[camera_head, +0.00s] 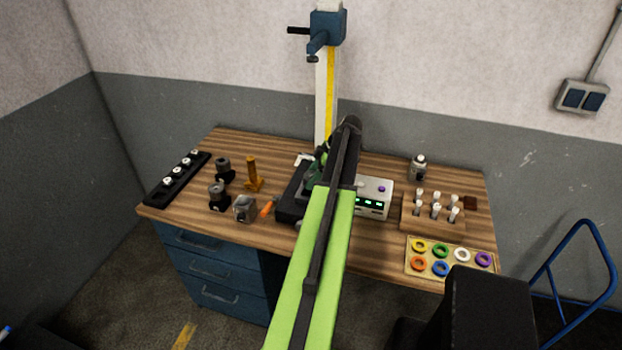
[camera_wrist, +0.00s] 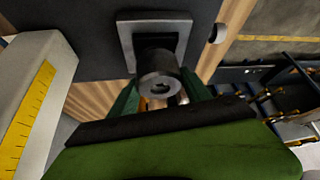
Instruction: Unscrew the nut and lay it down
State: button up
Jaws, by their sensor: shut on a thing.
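In the wrist view, the green fingers of my gripper (camera_wrist: 160,93) are on either side of a dark grey round piece (camera_wrist: 158,66) with a dark hole in its end. I take this piece for the nut; its lower part is hidden by my gripper. It stands over a square grey plate (camera_wrist: 126,32) on a dark block (camera_wrist: 85,52). Whether it still touches the plate cannot be told. In the head view my arm covers the nut, and only some green of my gripper (camera_head: 318,175) shows beside the dark block (camera_head: 289,207).
A white column with a yellow scale (camera_head: 331,100) rises behind. A white box with green lights (camera_head: 374,197) stands close on the right. An orange-handled tool (camera_head: 267,209), a metal block (camera_head: 244,208) and a brass stand (camera_head: 253,176) are left. The ring tray (camera_head: 409,262) is at front right.

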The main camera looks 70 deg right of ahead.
jog(key=shift+s+f, duration=0.1)
jog(key=shift+s, duration=0.05)
jog(key=n, duration=0.1)
jog(key=n+y, duration=0.1)
jog(key=shift+d+n+g, duration=0.25)
jog(key=shift+n+g, duration=0.05)
jog(key=shift+n, duration=0.1)
jog(key=shift+a+n+y, duration=0.1)
jog(key=shift+n+y, duration=0.3)
jog(key=shift+n, duration=0.2)
jog(key=shift+a+n+g, duration=0.2)
jog(key=shift+n+g, duration=0.1)
jog(key=shift+d+n+g+y, duration=0.15)
jog(key=shift+n+g+y, duration=0.15)
jog(key=shift+n+y, duration=0.35)
jog(key=shift+n, duration=0.45)
jog(key=o, duration=1.6)
